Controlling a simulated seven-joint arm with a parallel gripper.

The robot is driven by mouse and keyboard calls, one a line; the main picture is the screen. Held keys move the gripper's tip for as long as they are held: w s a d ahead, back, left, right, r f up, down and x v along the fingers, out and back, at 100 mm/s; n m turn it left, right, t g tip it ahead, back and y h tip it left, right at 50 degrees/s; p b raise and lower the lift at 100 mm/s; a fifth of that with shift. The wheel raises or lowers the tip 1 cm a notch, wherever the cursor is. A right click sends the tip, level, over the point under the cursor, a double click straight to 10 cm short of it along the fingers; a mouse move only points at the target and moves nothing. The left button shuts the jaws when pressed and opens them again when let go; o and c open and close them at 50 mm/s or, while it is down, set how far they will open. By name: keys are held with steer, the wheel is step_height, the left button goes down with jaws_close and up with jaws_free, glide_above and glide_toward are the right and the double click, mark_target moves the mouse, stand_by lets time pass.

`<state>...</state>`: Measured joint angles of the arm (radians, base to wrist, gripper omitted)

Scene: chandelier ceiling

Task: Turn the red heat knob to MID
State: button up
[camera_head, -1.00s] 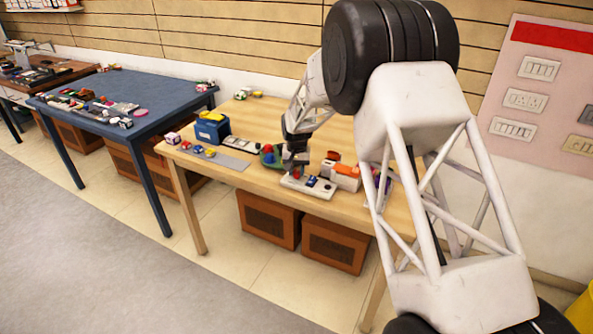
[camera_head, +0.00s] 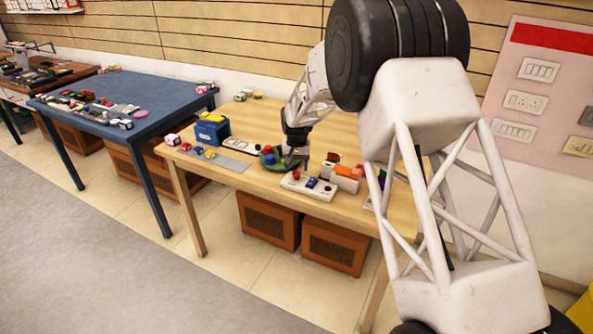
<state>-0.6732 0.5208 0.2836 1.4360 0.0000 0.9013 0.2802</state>
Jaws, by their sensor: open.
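A white panel (camera_head: 322,194) lies near the front edge of the wooden table. A small red knob (camera_head: 296,175) sits on its left part, and a blue part (camera_head: 311,183) sits to the right of it. The knob's pointer and any MID marking are too small to read. My gripper (camera_head: 294,165) is just above and behind the red knob, pointing down, apart from it as far as I can tell. It is open, with nothing seen in it.
An orange and white object (camera_head: 347,178) stands right behind the panel. A green item with blue and red parts (camera_head: 268,157) is close to the left of my gripper. A blue box (camera_head: 212,130) and a grey strip (camera_head: 231,162) lie further left. The table's back is mostly clear.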

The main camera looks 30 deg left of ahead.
mark_target(297, 173)
steer(key=shift+r, duration=2.45)
steer(key=shift+d+r, duration=0.2)
steer(key=shift+d, duration=0.05)
steer(key=s+d+r+m, duration=0.1)
steer(key=d+r, duration=0.5)
steer(key=d, duration=0.3)
steer(key=s+d+r, duration=0.2)
steer(key=d+r, duration=0.4)
steer(key=d, duration=0.3)
steer(key=s+d+r+m+t, duration=0.1)
steer(key=s+d+r, duration=0.4)
steer(key=d, duration=0.5)
steer(key=s+d+r, duration=0.4)
steer(key=s+d, duration=0.1)
steer(key=d, duration=0.5)
steer(key=s+d+r+m+t, duration=0.1)
steer(key=s+d+r+m, duration=0.15)
steer(key=s+d, duration=1.1)
steer(key=s+d+f, duration=0.2)
steer(key=s+d, duration=0.2)
steer(key=s, duration=0.5)
steer(key=s+d+f, duration=0.2)
steer(key=s+d, duration=0.2)
steer(key=s, duration=0.6)
steer(key=shift+s+d+t, duration=0.25)
steer(key=shift+d+t, duration=0.05)
